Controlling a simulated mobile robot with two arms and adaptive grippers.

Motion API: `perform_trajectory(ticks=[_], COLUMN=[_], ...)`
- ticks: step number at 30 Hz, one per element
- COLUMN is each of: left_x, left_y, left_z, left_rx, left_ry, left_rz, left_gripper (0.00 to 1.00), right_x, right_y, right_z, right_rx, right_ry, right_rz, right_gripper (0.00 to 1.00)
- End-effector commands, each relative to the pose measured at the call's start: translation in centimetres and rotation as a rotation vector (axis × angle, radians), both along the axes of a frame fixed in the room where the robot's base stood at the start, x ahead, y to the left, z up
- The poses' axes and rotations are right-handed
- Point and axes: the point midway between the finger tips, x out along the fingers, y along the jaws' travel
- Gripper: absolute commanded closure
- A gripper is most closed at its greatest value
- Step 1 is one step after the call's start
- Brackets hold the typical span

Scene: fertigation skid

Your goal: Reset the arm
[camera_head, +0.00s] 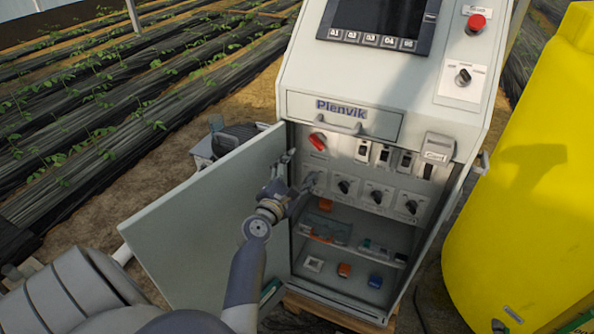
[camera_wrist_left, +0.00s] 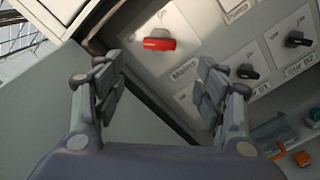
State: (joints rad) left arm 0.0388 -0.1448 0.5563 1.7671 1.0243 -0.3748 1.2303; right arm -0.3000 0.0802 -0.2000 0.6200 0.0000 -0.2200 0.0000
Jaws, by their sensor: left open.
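My left gripper (camera_head: 294,175) is at the open front of the grey Plenvik cabinet (camera_head: 375,75), between the open door and the switch panel. In the left wrist view its two fingers (camera_wrist_left: 158,90) are apart with nothing between them. Beyond the fingertips is a red rotary switch (camera_wrist_left: 159,44), which also shows at the panel's upper left in the head view (camera_head: 318,141). A black rotary knob (camera_wrist_left: 248,72) shows beyond the right finger. I see no contact with either. My right gripper is not in view.
The cabinet door (camera_head: 205,220) stands open on the left, close beside my left arm. Shelves with small parts (camera_head: 344,270) lie below the panel. A yellow tank (camera_head: 530,190) stands at right. Plant rows (camera_head: 90,100) lie behind at left.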

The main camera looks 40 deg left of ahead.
Motion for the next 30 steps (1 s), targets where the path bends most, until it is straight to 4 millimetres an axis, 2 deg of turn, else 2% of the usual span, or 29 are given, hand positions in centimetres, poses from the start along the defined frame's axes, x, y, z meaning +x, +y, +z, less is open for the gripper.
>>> perform_trajectory(ticks=[4,19,21,23,26,29,30], left_x=[-0.6,-0.5,-0.5,-0.3,-0.1,-0.5,-1.0], left_y=[-0.1,-0.1,-0.3,-0.8,-2.6,-5.3,-6.5], left_z=[0.0,0.0,-0.5,-1.7,-5.9,-12.3,-15.2], left_rx=[0.000,0.001,0.010,0.035,0.126,0.281,0.352], left_ry=[0.000,0.000,0.012,0.044,0.148,0.305,0.372], left_rz=[0.000,0.000,-0.004,-0.015,-0.056,-0.136,-0.179], left_gripper=[0.34,0.34,0.34,0.34,0.34,0.34,0.34], right_x=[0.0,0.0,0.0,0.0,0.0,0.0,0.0], right_y=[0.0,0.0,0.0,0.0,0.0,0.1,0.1], right_z=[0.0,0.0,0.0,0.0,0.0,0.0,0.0], right_rx=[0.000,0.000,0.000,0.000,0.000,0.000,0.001], right_ry=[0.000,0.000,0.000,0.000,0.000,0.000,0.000], right_rz=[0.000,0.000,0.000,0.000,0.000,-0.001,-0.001], right_gripper=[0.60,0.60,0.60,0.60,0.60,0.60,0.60])
